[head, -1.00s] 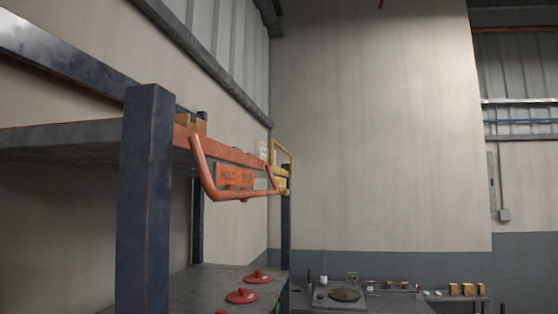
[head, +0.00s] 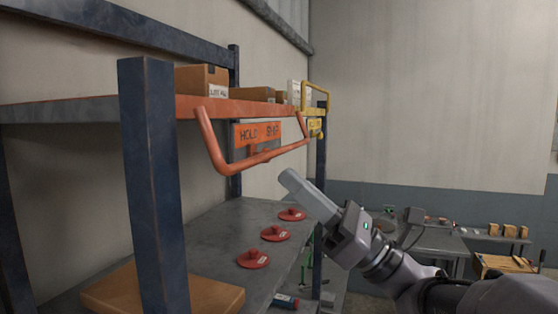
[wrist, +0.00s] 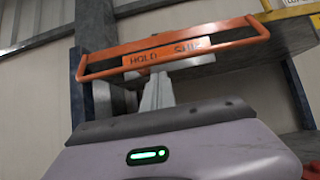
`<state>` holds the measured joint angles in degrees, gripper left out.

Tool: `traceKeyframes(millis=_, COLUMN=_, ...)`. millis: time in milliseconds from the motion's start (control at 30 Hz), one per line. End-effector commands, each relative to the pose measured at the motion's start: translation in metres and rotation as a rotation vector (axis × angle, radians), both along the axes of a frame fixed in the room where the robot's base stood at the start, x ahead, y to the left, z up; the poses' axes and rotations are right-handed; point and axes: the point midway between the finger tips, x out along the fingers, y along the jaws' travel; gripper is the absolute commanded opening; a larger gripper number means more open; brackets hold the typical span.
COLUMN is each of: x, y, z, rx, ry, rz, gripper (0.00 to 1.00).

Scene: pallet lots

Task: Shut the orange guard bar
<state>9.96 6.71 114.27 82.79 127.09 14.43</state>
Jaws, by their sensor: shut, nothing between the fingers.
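The orange guard bar (head: 262,158) hangs out from the front edge of the orange-edged upper shelf in the head view, swung forward and down. A plate lettered "HOLD" (head: 257,134) sits behind it. In the wrist view the bar (wrist: 175,47) crosses above my gripper (wrist: 157,84), with the plate (wrist: 167,54) behind its lower rail. In the head view my gripper (head: 286,177) is shut and empty, just below and to the right of the bar's lower rail. It appears apart from the bar.
Cardboard boxes (head: 203,80) stand on the upper shelf. A yellow guard bar (head: 315,96) is further along. Red lidded discs (head: 275,233) lie on the lower shelf. A dark blue post (head: 155,190) stands at near left. A workbench (head: 440,242) stands at the back.

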Motion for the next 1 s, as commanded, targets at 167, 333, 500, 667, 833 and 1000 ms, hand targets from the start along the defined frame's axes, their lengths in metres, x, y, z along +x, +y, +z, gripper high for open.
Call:
traceKeyframes(millis=167, x=0.007, y=0.02, z=0.018, rx=-0.001, ry=-0.001, rz=0.002, gripper=0.0)
traceKeyframes(millis=333, x=0.009, y=0.027, z=0.023, rx=-0.001, ry=0.0, rz=0.0, gripper=0.0)
traceKeyframes(millis=500, x=0.01, y=0.028, z=0.022, rx=-0.002, ry=0.001, rz=0.0, gripper=0.0)
traceKeyframes(millis=667, x=0.01, y=0.027, z=0.023, rx=-0.003, ry=0.001, rz=0.0, gripper=0.0)
traceKeyframes(millis=833, x=0.008, y=0.025, z=0.026, rx=-0.028, ry=0.01, rz=-0.001, gripper=0.0)
traceKeyframes(millis=1000, x=0.008, y=0.022, z=0.026, rx=-0.06, ry=0.021, rz=-0.001, gripper=0.0)
